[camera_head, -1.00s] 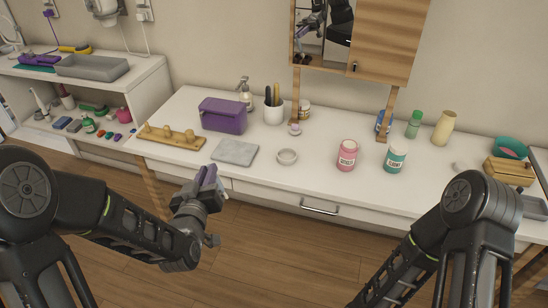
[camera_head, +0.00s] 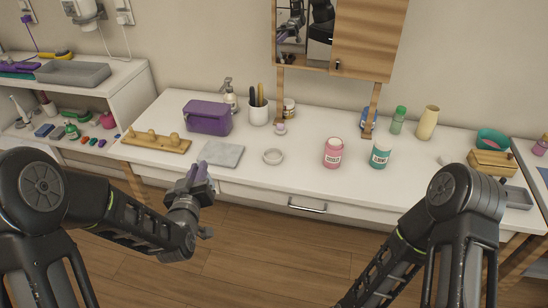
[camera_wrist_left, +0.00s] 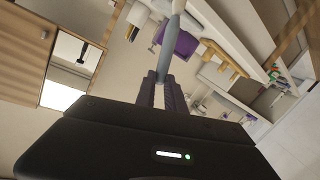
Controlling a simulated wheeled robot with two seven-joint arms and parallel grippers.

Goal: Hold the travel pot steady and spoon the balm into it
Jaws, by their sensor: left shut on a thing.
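My left gripper (camera_head: 200,172) is in front of the counter's edge, below the grey slab. The left wrist view shows its purple fingers (camera_wrist_left: 164,92) shut on a slim grey-blue utensil (camera_wrist_left: 165,45) with a paler end; whether it is a spoon is unclear. A small round whitish pot (camera_head: 273,156) stands on the counter right of the slab, apart from the gripper. A pink jar (camera_head: 333,152) and a teal jar (camera_head: 380,155) stand further right; their labels are too small to read surely. My right forearm runs off the bottom edge; its gripper is out of view.
A grey slab (camera_head: 221,153), a wooden peg rack (camera_head: 156,142), a purple box (camera_head: 208,117) and a white cup with tools (camera_head: 259,112) fill the counter's left. A wooden box (camera_head: 493,163) is at right. The counter front between pot and pink jar is clear.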

